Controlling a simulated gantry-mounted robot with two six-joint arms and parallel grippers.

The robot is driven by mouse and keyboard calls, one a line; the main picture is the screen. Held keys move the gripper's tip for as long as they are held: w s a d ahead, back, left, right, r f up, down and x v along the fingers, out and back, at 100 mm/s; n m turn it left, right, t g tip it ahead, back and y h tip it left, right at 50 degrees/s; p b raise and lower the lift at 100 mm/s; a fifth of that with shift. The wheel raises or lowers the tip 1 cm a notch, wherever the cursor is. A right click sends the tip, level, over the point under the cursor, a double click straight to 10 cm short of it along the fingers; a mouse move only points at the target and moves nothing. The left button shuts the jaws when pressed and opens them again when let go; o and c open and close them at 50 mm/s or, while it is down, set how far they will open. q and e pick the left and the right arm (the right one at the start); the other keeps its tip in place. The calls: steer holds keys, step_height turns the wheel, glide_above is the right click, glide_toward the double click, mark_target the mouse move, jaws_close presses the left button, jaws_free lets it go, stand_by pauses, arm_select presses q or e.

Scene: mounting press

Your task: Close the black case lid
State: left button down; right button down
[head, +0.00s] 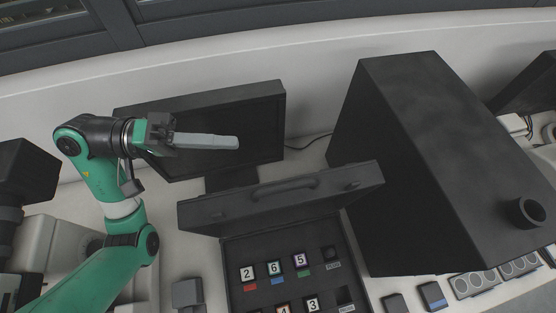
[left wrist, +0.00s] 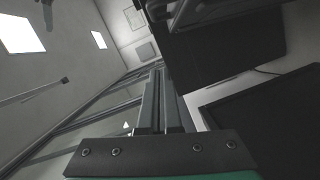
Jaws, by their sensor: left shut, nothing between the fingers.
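The black case (head: 232,262) lies open on the bench in the lower middle of the head view. Its lid (head: 250,207) stands raised at the back edge, with a handle along its top. Inside the case are several numbered blocks, among them 2, 6 and 5, some with coloured marks below them. My left gripper (head: 238,143) is shut and empty, above and behind the lid, in front of the monitor and apart from the lid. In the left wrist view its fingers (left wrist: 158,75) lie together. My right gripper is not in view.
A black monitor (head: 265,125) stands behind the case. A large black box-shaped machine (head: 400,150) stands close on the right. A small grey block (head: 187,293) sits left of the case. Small blocks and a panel with round sockets (head: 475,283) lie at the lower right.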

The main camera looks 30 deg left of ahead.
mark_target(287, 179)
arm_select(q)
steer(key=w+d+p, duration=0.1)
steer(key=d, duration=0.2)
steer(key=d+f, duration=0.1)
steer(key=d, duration=0.3)
steer(key=w+d+p, duration=0.1)
steer(key=d, duration=0.3)
steer(key=shift+w+d+f+p, duration=0.15)
steer(key=shift+w+f+p, duration=0.15)
steer(key=shift+f, duration=0.05)
